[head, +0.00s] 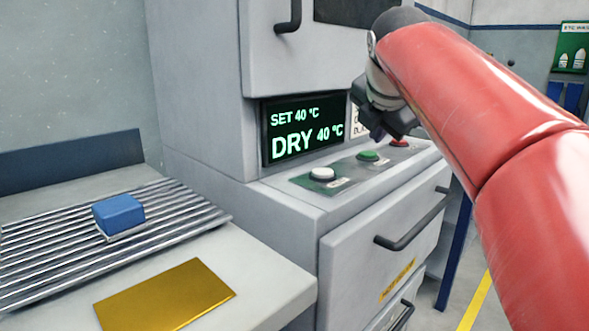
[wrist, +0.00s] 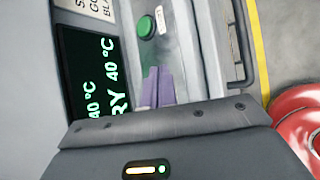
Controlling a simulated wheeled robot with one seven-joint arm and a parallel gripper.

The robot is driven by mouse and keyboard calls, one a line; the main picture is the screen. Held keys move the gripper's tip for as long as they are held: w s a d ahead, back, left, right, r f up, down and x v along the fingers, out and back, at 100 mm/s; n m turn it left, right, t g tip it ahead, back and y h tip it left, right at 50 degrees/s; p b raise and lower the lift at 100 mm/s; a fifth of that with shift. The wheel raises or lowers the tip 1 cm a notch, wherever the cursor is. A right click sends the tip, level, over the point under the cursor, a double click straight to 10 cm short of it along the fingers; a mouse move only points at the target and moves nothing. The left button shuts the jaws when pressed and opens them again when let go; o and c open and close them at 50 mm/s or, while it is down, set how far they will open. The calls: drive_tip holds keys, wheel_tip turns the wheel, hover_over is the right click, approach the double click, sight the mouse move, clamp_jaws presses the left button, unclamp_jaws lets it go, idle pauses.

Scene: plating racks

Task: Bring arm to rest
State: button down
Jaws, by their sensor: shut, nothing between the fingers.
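My red arm reaches in from the right in the head view. My gripper (head: 378,134) hangs in front of the grey machine's control ledge, close to the green button (head: 368,156). In the wrist view my gripper's purple fingertips (wrist: 157,88) are together with nothing held, and the green button (wrist: 146,27) lies just beyond them. I cannot tell whether the fingertips touch the ledge. The display (head: 304,131) reads SET 40 °C and DRY 40 °C.
A white button (head: 322,174) and a partly hidden red button (head: 399,142) flank the green one. Drawer handles (head: 415,226) stick out below. A blue block (head: 119,214) sits on a ribbed rack (head: 45,250) at left, behind a gold plate (head: 166,296). Open floor (head: 478,262) lies to the right.

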drive_tip(key=s+f+m+g+y, duration=0.1)
drive_tip(key=s+f+m+g, duration=0.2)
drive_tip(key=s+f+m, duration=2.2)
wheel_tip(320, 180, down, 5)
drive_tip(key=shift+s+d+f, duration=0.15)
drive_tip(key=shift+s+f, duration=0.05)
drive_tip(key=shift+s, duration=0.5)
